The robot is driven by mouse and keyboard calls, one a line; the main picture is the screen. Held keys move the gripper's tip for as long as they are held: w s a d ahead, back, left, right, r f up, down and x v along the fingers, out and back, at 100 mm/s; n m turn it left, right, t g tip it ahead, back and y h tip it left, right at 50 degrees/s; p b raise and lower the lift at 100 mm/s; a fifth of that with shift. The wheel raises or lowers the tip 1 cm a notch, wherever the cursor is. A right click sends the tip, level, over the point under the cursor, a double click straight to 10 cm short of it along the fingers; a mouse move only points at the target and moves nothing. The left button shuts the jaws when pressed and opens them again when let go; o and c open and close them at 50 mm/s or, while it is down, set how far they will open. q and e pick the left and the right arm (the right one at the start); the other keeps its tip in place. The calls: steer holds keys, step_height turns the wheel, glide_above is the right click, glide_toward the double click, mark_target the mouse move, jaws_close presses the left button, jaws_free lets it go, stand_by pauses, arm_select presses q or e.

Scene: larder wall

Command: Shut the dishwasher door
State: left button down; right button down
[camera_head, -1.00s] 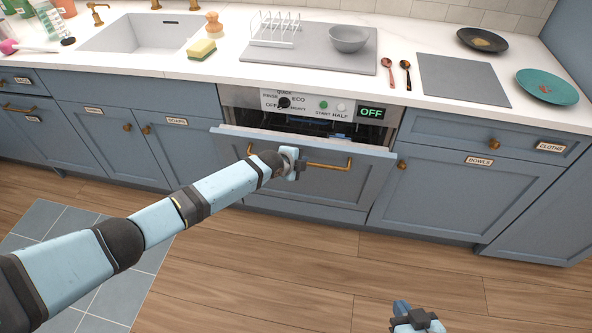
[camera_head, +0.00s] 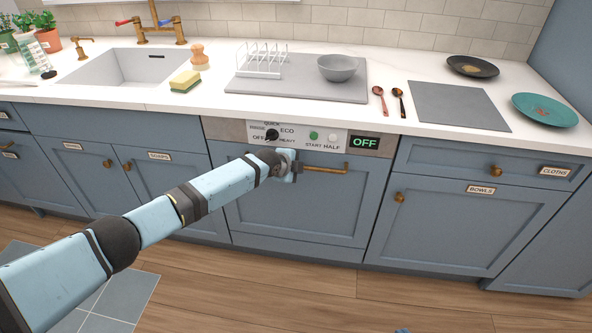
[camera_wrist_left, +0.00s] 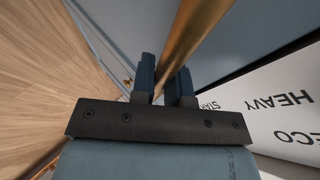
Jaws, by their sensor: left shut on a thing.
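The dishwasher door (camera_head: 300,215) is a blue-grey panel that stands upright. It looks flush with the cupboard fronts, and no gap shows below the control panel (camera_head: 325,140). Its brass bar handle (camera_head: 328,170) runs across the upper part. My left gripper (camera_head: 297,168) is at the handle, towards its left part, and is shut on it. In the left wrist view the brass handle (camera_wrist_left: 191,40) passes between the two dark fingers of my left gripper (camera_wrist_left: 165,80). Of my right gripper only a tiny tip (camera_head: 402,330) shows at the bottom edge.
The display (camera_head: 365,142) reads OFF. The counter above holds a drainer mat (camera_head: 300,92), a grey bowl (camera_head: 343,68) and two spoons. Cupboards stand on both sides. The wooden floor (camera_head: 330,295) in front is clear.

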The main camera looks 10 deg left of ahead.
arm_select(q)
steer(key=shift+w+r, duration=0.4)
steer(key=shift+r, duration=0.1)
arm_select(e)
steer(key=shift+f, duration=0.15)
arm_select(q)
steer(key=c, duration=1.1)
jaws_free()
steer(key=shift+c, duration=0.2)
steer(key=shift+s+a+r+p, duration=0.2)
steer(key=shift+p, duration=0.15)
steer(key=p+v, duration=0.3)
steer(key=v, duration=1)
steer(key=shift+s+f, duration=0.25)
steer(key=shift+f, duration=0.05)
arm_select(e)
steer(key=shift+s+d+r+g, duration=0.1)
steer(key=shift+d+r+g, duration=0.1)
steer(key=shift+d+g, duration=0.1)
